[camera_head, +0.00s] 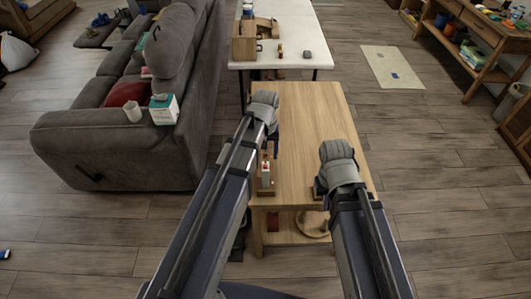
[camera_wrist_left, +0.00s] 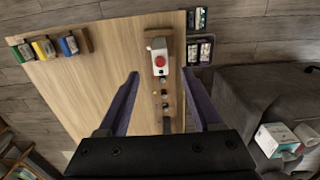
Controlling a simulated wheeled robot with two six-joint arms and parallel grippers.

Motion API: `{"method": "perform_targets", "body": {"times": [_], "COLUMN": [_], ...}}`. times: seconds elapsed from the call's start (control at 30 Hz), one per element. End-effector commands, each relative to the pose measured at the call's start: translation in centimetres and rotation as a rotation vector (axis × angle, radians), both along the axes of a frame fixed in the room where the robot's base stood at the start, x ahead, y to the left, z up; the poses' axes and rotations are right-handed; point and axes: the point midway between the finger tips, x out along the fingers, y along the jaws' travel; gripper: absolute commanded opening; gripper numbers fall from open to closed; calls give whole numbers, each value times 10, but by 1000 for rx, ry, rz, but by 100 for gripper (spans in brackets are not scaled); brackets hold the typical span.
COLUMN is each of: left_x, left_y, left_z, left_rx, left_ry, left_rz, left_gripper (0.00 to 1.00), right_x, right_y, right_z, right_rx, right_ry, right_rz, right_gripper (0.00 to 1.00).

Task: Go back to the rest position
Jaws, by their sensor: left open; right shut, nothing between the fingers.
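My left gripper (camera_head: 274,143) hangs over the left edge of the light wooden table (camera_head: 310,112). In the left wrist view its two dark fingers (camera_wrist_left: 160,92) are wide apart, with nothing held between them. A wooden strip carrying a white box with a red button (camera_wrist_left: 159,56) lies beyond and between the fingers, below them on the table. The strip also shows in the head view (camera_head: 265,180), near the table's front left corner. My right gripper (camera_head: 319,188) is low over the table's front right part, shut and empty, mostly hidden behind its wrist.
A grey sofa (camera_head: 130,140) stands left, with a tissue box (camera_head: 164,110) and white cup (camera_head: 133,111) on its arm. A white table (camera_head: 300,35) stands beyond. Coloured pieces (camera_wrist_left: 43,46) lie on the wooden table.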

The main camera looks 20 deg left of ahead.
Motion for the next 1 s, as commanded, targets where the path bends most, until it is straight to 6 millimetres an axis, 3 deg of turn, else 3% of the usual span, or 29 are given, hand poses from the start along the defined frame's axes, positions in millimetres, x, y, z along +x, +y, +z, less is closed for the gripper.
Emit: {"method": "perform_targets", "body": {"times": [0.17, 0.27, 0.5, 0.63, 0.77, 1.0], "left_x": [0, -14, -95, -126, -139, -139], "left_y": [0, -13, -76, -95, -102, -103], "left_z": [6, 5, 5, 6, 6, 6], "left_rx": [0, 7, 62, 85, 97, 99], "left_ry": [0, 4, 34, 46, 53, 54], "left_rz": [-2, -51, -393, -535, -603, -613], "left_gripper": [66, 66, 66, 66, 66, 66], "right_x": [0, 0, 0, 0, 0, 0], "right_y": [0, 0, 0, 0, 0, 0], "right_z": [6, 5, 5, 5, 5, 5], "right_rx": [0, 0, 0, 0, 0, 0], "right_ry": [0, 0, 0, 0, 0, 0], "right_rz": [0, 0, 0, 0, 0, 0], "right_gripper": [0, 0, 0, 0, 0, 0]}}
